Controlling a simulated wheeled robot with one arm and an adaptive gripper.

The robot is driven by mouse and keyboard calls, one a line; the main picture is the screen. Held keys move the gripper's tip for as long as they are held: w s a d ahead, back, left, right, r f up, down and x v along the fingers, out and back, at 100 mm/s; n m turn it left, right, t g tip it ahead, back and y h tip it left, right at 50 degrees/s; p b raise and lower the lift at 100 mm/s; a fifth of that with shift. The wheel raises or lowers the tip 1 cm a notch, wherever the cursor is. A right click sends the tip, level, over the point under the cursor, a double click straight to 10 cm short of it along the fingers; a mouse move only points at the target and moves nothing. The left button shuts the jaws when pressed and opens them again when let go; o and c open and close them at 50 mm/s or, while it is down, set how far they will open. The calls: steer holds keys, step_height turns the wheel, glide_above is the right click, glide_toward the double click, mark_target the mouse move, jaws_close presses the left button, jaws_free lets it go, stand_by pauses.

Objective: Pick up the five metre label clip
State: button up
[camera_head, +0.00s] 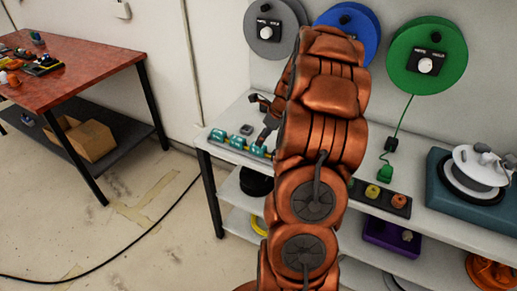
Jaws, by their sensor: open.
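My gripper (257,120) is open, above the bench by the right end of the row. My copper arm hides much of it and the bench behind. I see nothing held between its dark fingers.
A small grey block (246,129) lies behind the clips. Grey (266,33), blue (362,22) and green (416,67) discs hang on the wall. A coloured-button strip (380,198) and a teal turntable-like device (440,180) are right. A red table (85,75) stands left.

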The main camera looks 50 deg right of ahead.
mark_target(258, 149)
steer(key=shift+w+d+p+x, duration=0.15)
steer(key=shift+p+x, duration=0.55)
steer(key=shift+x, duration=1.3)
steer(key=shift+w+d+p+x, duration=0.2)
steer(key=shift+p+x, duration=0.45)
steer(key=shift+x, duration=1.35)
steer(key=shift+s+d, duration=0.1)
steer(key=shift+s, duration=0.05)
steer(key=shift+c, duration=0.2)
steer(key=c, duration=1)
